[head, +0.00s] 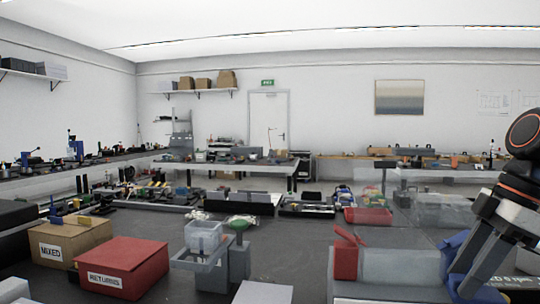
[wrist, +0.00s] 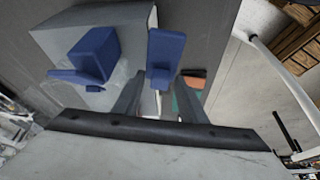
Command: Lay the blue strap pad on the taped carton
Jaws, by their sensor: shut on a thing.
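Blue strap pad pieces (head: 456,243) show around the fingertips of my gripper (head: 468,272) at the right of the head view. In the wrist view a blue upright piece (wrist: 165,52) stands between the two grey fingers of my gripper (wrist: 160,98), which is shut on it. A blue block (wrist: 95,52) with a flap shows to its left; I cannot tell whether both are one pad. A brown carton (head: 88,243) labelled MIXED stands at the left of the head view. I cannot make out tape on it, and no clearly taped carton shows.
A pale grey box (head: 402,268) lies beside my gripper, with a red block (head: 345,262) at its left. A red box (head: 120,266) labelled RETURNS and a clear bin (head: 203,236) stand farther left. Dark deck (head: 300,250) between them and the red block is mostly clear.

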